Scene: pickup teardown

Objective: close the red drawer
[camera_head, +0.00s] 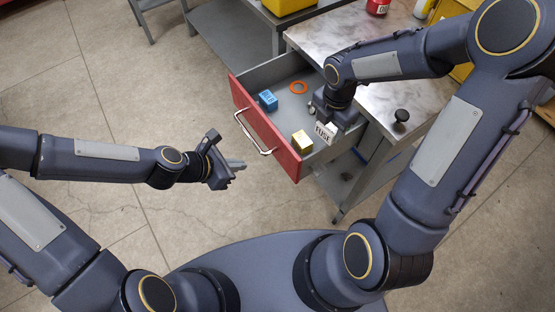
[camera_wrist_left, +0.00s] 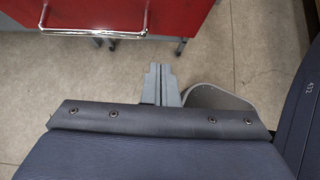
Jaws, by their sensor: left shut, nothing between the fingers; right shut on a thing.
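The red drawer (camera_head: 262,128) is pulled out of the metal workbench, its grey inside showing. Its silver handle (camera_head: 252,134) faces my left gripper and also shows in the left wrist view (camera_wrist_left: 95,33). Inside lie a blue box (camera_head: 267,100), a yellow box (camera_head: 302,142) and an orange ring (camera_head: 299,87). My left gripper (camera_head: 237,164) is shut and empty, in front of the drawer and apart from the handle. My right gripper (camera_head: 328,118) is over the drawer's right side, shut on a white box marked FUSE (camera_head: 325,133); its fingertips are mostly hidden.
The workbench top (camera_head: 330,35) carries a black knob-like object (camera_head: 401,116), a red can (camera_head: 378,6) and yellow bins at the right. A grey shelf unit (camera_head: 235,38) with a yellow bin stands behind. The floor left of the drawer is clear.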

